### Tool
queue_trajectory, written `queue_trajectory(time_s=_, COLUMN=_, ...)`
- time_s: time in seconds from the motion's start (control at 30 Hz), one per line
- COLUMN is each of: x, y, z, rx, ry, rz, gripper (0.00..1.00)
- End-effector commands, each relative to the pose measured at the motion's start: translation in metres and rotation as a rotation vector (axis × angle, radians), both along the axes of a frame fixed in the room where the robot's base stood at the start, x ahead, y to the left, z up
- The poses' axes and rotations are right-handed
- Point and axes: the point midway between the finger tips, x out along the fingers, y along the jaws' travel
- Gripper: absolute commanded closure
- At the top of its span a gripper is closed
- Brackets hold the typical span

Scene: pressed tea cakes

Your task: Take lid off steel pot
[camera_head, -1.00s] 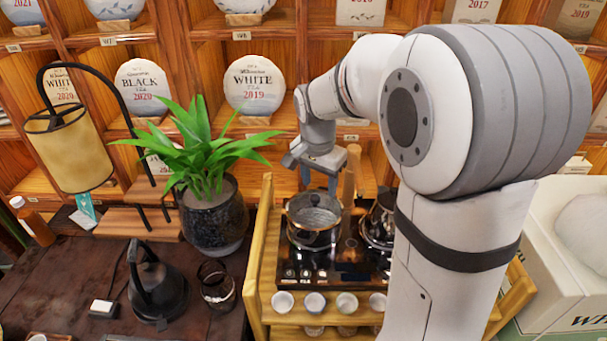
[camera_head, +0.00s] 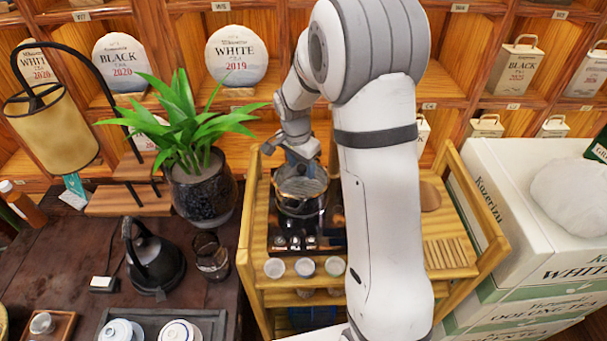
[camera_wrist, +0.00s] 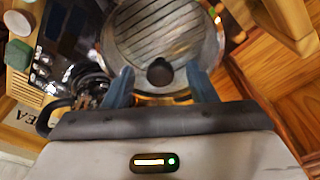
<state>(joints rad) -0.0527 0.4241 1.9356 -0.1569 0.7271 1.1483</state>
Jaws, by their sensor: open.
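The steel pot (camera_head: 300,206) stands on the dark hob of a wooden cart, with its round lid (camera_head: 301,184) on top. In the wrist view the lid (camera_wrist: 150,35) is shiny with striped reflections, and its small black knob (camera_wrist: 160,72) shows at the near side. My gripper (camera_wrist: 161,80) is open, one finger on each side of the knob in the picture. I cannot tell if the fingers touch it. In the head view my gripper (camera_head: 303,160) is just above the lid's back part, and its fingertips are hard to make out.
Small cups (camera_head: 305,267) line the cart's front. A potted plant (camera_head: 200,185) and a black kettle (camera_head: 153,262) stand on the dark table at left. White boxes (camera_head: 520,205) are stacked at right. Wooden shelves close off the back. My arm hides the cart's middle.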

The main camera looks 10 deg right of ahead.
Motion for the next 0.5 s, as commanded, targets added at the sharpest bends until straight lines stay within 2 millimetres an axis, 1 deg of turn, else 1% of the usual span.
queue_trajectory(time_s=0.23, x=0.0003, y=0.0000, z=-0.0015, rx=0.000, ry=-0.001, rz=0.000, gripper=0.49)
queue_trajectory(time_s=0.5, x=0.0003, y=0.0003, z=-0.0012, rx=0.001, ry=-0.001, rz=0.000, gripper=0.71)
